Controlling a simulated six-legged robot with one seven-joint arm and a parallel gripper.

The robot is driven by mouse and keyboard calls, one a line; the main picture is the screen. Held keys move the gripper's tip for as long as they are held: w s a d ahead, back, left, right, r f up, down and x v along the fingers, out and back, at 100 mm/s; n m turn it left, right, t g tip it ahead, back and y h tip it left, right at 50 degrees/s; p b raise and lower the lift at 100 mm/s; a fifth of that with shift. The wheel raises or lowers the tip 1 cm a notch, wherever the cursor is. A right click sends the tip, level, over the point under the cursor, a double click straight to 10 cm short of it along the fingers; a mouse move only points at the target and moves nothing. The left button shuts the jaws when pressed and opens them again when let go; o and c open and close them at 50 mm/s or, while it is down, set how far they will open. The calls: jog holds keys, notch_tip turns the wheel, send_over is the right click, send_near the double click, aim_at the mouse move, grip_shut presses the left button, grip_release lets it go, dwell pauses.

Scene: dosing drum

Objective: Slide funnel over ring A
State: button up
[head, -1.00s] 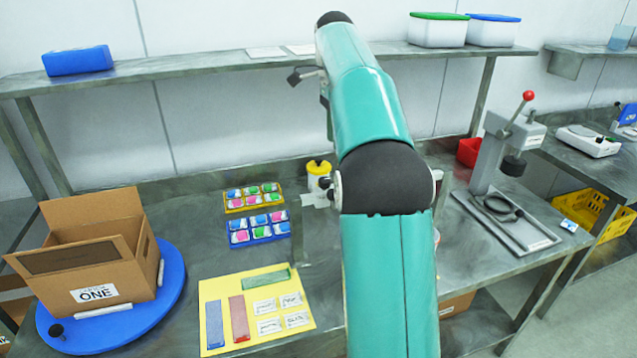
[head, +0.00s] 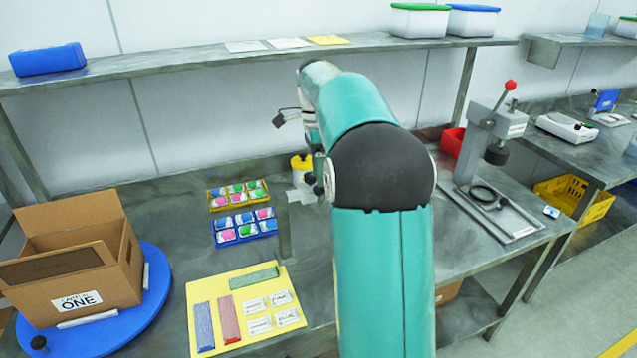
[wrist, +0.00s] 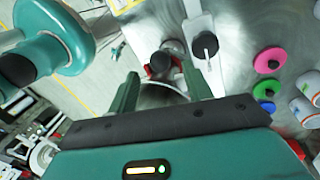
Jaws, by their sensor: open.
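My gripper (wrist: 160,92) is open, its two green fingers apart in the wrist view. A pale, metallic curved rim (wrist: 162,94) shows between the fingers close to the palm; it may be the funnel, but I cannot tell. Past the fingertips are a dark round piece and a red piece (wrist: 158,68). A light grey bracket with a dark-centred round part (wrist: 205,45) stands to their right. I cannot make out which part is ring A. In the head view my arm hides most of the gripper, near a yellow container (head: 300,164) and a grey bracket (head: 301,192).
Yellow and blue trays (head: 243,228) of coloured pieces and a yellow mat (head: 270,290) lie left of my arm. A carton (head: 75,265) stands on a blue turntable (head: 155,300). A lever press (head: 490,140) stands right. A shelf (head: 200,62) runs behind.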

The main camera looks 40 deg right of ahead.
jog(key=shift+s+a+f, duration=0.1)
jog(key=shift+s+f, duration=0.05)
jog(key=shift+f, duration=0.75)
jog(key=shift+s+a+f, duration=0.1)
jog(key=shift+f, duration=0.75)
jog(key=shift+c, duration=0.4)
grip_shut()
jog(key=shift+d, duration=0.15)
